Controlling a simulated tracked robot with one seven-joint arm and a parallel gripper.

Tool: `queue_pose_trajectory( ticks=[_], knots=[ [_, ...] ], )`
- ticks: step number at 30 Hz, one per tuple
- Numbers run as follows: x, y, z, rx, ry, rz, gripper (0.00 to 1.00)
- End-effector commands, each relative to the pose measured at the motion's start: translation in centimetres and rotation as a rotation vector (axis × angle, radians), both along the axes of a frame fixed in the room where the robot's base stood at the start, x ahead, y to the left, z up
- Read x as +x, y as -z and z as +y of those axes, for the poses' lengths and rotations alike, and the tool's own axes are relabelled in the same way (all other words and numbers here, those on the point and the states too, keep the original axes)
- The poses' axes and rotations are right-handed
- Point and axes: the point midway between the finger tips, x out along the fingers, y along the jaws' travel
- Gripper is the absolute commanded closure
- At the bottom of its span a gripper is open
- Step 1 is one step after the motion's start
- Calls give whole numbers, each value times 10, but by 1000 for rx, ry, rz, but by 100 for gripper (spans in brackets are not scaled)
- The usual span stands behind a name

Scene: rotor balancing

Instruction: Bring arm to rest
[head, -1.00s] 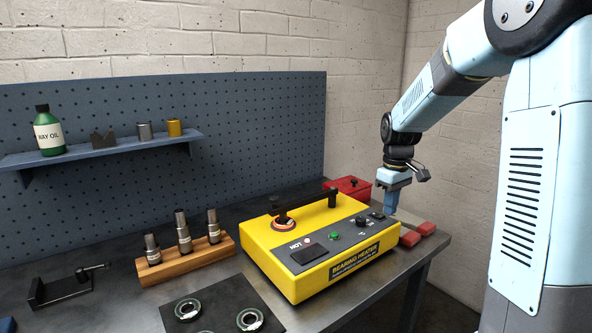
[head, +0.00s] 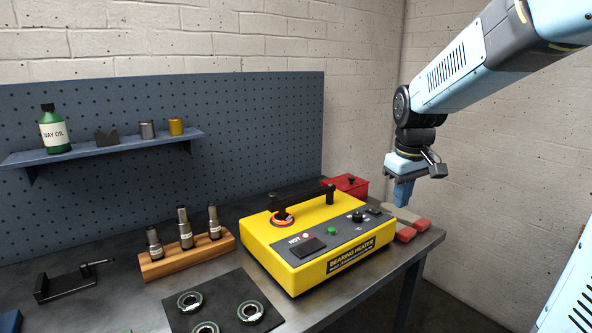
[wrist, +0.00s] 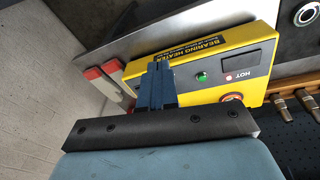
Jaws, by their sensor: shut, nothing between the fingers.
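My gripper (head: 402,194) hangs at the right of the workbench, pointing down, above the bench's right end and just right of the bearing heater. Its blue fingers are shut with nothing between them; they also show together in the wrist view (wrist: 157,82). My arm reaches in from the upper right. The yellow bearing heater (head: 345,258) stands on the bench (head: 216,273). A dark bar lies across its top, and an orange-glowing ring (head: 283,219) sits around the post. The lamp by the HOT label is lit red, and a green button shows.
Red blocks (head: 412,229) lie at the bench's right edge below my gripper. A red box (head: 346,186) stands behind the heater. A wooden rack (head: 190,257) with metal cylinders and a dark mat (head: 220,292) with bearings are to the left. Free air lies right of the bench.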

Motion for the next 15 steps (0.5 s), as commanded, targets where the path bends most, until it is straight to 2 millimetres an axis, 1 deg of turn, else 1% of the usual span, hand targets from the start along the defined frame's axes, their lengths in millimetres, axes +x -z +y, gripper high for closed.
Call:
queue_pose_trajectory(
  ticks=[1,7,15],
  knots=[
    [-13,-7,1,2,20,-23,100],
    [-60,-25,3,25,118,-105,100],
    [-122,-35,5,75,245,-211,100]
  ],
)
